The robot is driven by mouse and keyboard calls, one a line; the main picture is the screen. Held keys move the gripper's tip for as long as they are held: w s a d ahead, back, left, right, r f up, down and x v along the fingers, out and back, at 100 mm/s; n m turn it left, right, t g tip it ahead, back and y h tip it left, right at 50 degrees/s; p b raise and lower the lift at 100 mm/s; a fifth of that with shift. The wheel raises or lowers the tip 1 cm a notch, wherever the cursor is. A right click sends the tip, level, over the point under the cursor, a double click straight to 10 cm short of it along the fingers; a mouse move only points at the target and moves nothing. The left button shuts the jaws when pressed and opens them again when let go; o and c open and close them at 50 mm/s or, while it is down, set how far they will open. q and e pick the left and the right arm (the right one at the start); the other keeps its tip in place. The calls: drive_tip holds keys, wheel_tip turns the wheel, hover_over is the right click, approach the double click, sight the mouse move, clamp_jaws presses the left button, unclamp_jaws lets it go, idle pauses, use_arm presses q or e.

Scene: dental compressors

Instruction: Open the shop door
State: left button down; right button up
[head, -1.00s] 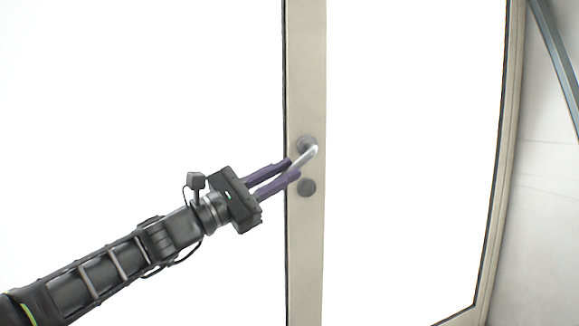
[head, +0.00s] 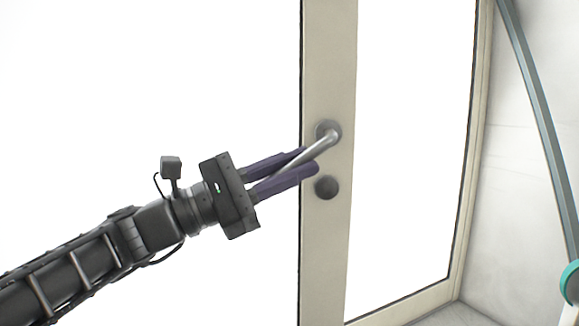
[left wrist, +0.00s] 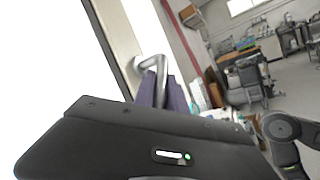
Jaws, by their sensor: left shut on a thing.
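The shop door (head: 330,60) has a beige frame and bright white glass panes. A silver lever handle (head: 326,146) sticks out from a round plate on the door's upright, with a round dark lock (head: 326,187) below it. My left gripper (head: 310,160) is shut on the handle, its two purple fingers on either side of the lever. The handle (left wrist: 150,62) and the purple fingers also show in the left wrist view, where the gripper body hides the lower part. My right gripper is not in view.
A pale wall (head: 520,150) with a curved grey-blue bar (head: 541,110) stands right of the door. The left wrist view shows a room with a grey chair (left wrist: 248,78) and shelves behind.

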use_arm(q)
drive_tip(key=shift+w+d, duration=0.1)
drive_tip(key=shift+w, duration=0.2)
drive_tip(key=c, duration=1.4)
unclamp_jaws()
drive_tip(key=shift+o, duration=0.2)
drive_tip(key=shift+a, duration=0.25)
drive_tip(key=p+v, duration=0.1)
drive_tip(key=v, duration=0.6)
drive_tip(key=shift+s+a, duration=0.15)
drive_tip(key=shift+a, duration=0.1)
drive_tip(key=shift+f, duration=0.15)
